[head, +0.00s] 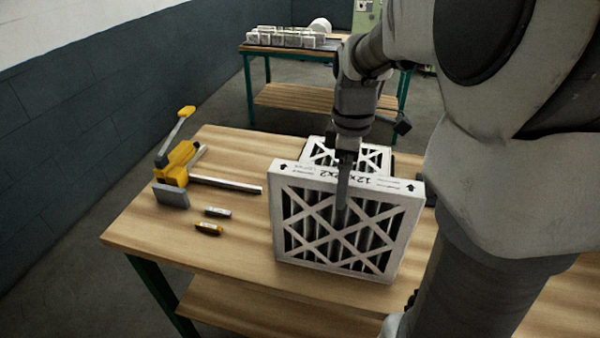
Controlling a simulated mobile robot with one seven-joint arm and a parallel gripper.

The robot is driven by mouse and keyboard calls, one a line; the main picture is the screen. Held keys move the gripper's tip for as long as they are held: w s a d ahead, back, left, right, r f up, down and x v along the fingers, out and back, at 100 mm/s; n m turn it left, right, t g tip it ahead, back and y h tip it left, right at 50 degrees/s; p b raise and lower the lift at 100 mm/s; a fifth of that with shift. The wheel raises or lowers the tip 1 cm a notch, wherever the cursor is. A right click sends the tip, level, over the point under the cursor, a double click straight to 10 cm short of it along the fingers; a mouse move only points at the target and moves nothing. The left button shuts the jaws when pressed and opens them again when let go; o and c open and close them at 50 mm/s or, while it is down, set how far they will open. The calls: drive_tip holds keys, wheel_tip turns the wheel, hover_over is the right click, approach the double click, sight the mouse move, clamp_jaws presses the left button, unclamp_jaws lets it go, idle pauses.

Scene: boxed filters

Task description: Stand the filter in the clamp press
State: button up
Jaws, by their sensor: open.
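A boxed filter (297,257) with a white frame and crossed lattice stands upright at the front of the wooden table. A second similar filter (318,150) stands behind it, partly hidden by the arm and the front one. My gripper (343,190) points down at the middle of the front filter's top edge. It is open; one dark finger hangs in front of the lattice face, and the other finger is hidden. A yellow clamp (178,163) with a raised lever, a grey plate and a metal bar is on the table to the left; it appears empty.
The wooden table (165,235) is bare at front left. A farther table (262,47) holds several white boxes. My arm hides the right side.

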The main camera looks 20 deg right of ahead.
clamp_jaws()
idle(0.3)
drive_tip(key=shift+r, duration=0.1)
